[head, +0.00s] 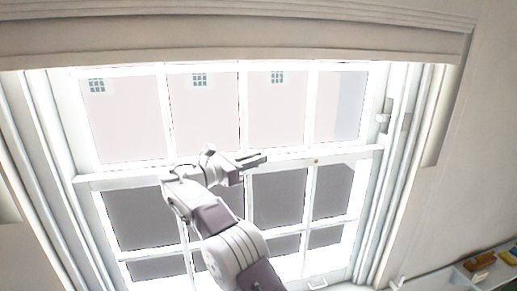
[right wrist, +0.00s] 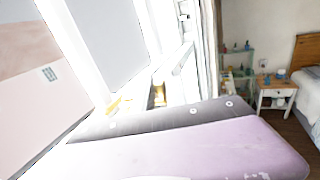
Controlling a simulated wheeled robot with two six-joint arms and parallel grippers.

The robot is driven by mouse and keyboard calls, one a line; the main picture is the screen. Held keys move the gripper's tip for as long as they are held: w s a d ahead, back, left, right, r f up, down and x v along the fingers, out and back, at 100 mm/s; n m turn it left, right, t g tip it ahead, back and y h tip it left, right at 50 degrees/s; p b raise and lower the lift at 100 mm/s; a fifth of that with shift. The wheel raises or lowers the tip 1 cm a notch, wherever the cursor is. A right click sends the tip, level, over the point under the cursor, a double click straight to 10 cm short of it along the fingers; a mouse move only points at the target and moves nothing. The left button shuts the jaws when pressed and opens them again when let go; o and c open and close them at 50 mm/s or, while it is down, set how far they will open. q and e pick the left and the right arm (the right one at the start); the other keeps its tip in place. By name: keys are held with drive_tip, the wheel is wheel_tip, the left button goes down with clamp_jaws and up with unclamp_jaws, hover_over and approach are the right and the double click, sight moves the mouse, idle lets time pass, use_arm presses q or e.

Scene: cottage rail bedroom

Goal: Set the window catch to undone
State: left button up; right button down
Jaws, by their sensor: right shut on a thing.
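The sash window (head: 275,160) fills the middle of the head view, with a white meeting rail across it. My right gripper (head: 256,158) is at this rail, left of a small brass spot on it (head: 317,161). It is shut on the window catch, which the fingers mostly hide in the head view. In the right wrist view, brass parts of the catch (right wrist: 118,105) show just beyond the gripper's fingers. Whether the catch is done up or undone cannot be told. My left gripper is not in view.
A white sash handle (head: 317,283) is on the lower sash. A shelf with small coloured things (head: 480,262) stands at the lower right. In the right wrist view, a bedside table (right wrist: 274,95) and bed (right wrist: 305,90) are far off right.

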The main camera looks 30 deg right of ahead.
drive_tip(key=shift+a+r+m+g, duration=0.1)
drive_tip(key=shift+m+g, duration=0.2)
drive_tip(key=shift+a+f+g, duration=0.2)
drive_tip(key=shift+g, duration=0.3)
drive_tip(key=c, duration=1.4)
unclamp_jaws()
drive_tip(key=shift+w, duration=0.1)
drive_tip(key=shift+d, duration=0.1)
